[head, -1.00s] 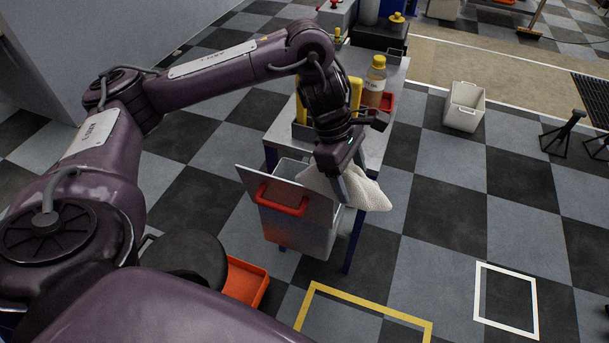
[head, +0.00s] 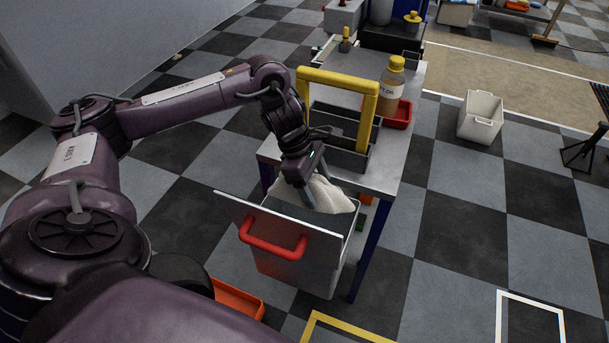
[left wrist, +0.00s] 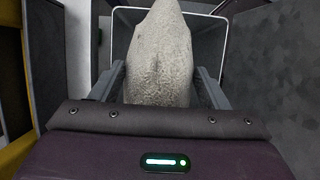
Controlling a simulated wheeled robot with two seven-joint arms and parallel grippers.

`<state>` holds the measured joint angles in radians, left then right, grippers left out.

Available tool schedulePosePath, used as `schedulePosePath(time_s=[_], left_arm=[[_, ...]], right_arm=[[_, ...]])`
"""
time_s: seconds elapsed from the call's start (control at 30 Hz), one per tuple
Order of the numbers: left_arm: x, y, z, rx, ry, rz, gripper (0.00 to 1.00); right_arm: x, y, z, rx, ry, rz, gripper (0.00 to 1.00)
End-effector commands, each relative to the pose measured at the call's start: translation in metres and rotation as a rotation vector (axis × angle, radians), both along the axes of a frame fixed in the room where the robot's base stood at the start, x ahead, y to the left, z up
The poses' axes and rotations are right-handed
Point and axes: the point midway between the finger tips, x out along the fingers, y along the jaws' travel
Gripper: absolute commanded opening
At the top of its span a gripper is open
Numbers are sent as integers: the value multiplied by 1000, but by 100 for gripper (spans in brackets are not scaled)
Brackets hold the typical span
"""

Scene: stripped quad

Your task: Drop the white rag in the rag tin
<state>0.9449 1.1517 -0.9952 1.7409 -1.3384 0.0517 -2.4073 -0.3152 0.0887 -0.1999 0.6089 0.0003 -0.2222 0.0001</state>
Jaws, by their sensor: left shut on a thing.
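The white rag (head: 325,196) hangs from my left gripper (head: 306,196) over the mouth of the grey rag tin (head: 300,266). The tin has a red handle (head: 272,238) and its lid stands open on the near side. In the left wrist view the rag (left wrist: 160,55) is pinched between both fingers of the gripper (left wrist: 168,88), with the tin's rim (left wrist: 222,40) around and beyond it. I cannot tell how far the rag's lower part is inside the tin. My right gripper is not in view.
A workbench (head: 405,150) stands behind the tin, holding a yellow-handled tote (head: 340,79), a bottle (head: 391,88) and a red tray (head: 400,115). A white bin (head: 481,117) stands on the open checkered floor at right. An orange tray (head: 238,299) lies low in front.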

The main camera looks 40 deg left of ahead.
Motion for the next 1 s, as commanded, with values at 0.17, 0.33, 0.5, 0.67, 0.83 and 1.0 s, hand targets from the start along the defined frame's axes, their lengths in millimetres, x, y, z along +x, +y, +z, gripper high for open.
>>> schedulePosePath(time_s=[0.17,0.33,0.5,0.67,0.83,1.0], left_arm=[[0,0,-26,0,1,0,51],[0,0,-39,0,0,-1,51],[0,0,-40,0,-1,-1,51],[0,0,-39,0,0,-1,74],[0,0,-39,0,0,-1,94],[0,0,-39,0,0,-1,94]], right_arm=[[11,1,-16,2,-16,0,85],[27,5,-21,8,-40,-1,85],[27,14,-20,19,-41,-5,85],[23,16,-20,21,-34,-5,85],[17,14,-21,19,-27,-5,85],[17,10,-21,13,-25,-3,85]])
